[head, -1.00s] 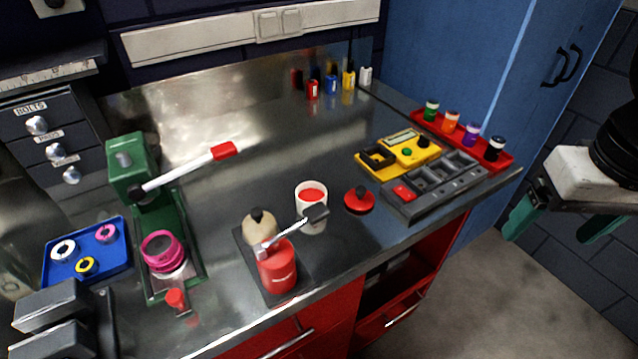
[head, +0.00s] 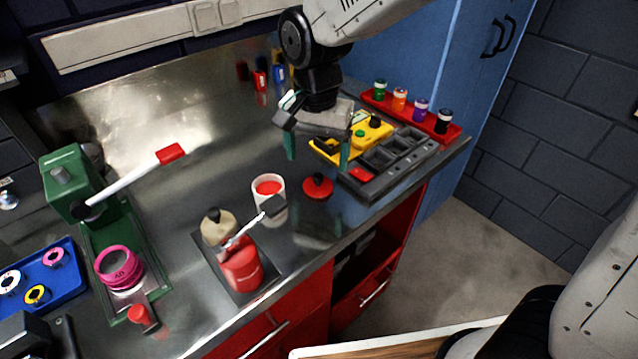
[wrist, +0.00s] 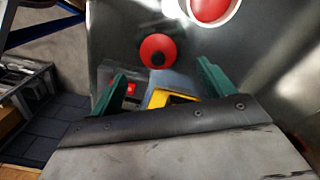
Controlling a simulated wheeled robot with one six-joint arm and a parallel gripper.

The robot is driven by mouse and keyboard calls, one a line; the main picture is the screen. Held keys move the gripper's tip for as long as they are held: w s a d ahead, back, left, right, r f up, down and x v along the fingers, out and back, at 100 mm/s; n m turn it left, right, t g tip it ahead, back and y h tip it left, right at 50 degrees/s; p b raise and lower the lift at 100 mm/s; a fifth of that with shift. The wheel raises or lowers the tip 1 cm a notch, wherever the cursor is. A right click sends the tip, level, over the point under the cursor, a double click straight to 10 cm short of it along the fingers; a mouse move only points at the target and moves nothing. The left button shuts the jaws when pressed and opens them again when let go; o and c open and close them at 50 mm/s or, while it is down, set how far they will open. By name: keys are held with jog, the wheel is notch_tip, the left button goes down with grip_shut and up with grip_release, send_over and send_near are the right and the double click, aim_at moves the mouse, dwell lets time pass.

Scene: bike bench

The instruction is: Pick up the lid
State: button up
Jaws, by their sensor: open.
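The lid is a round red disc (head: 317,187) with a dark knob, lying flat on the metal bench just right of the white cup (head: 269,199) with red contents. In the wrist view the lid (wrist: 158,51) shows beyond the fingertips, near the picture's top middle, with the cup (wrist: 212,10) above right. My gripper (head: 318,160) is open and empty, its green fingers pointing down above the bench, behind the lid in the head view. In the wrist view my gripper's two fingers (wrist: 160,80) stand wide apart. Nothing lies between their tips.
A yellow meter (head: 372,130) and a grey compartment tray (head: 400,158) stand close right of my gripper. A red rack (head: 410,108) holds several small bottles. A red canister (head: 241,270) with a lever stands front left. Bare bench lies behind the cup.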

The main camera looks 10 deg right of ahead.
aim_at(318, 174)
notch_tip(318, 174, down, 6)
jog(key=shift+d+f, duration=0.15)
jog(key=c, duration=1.1)
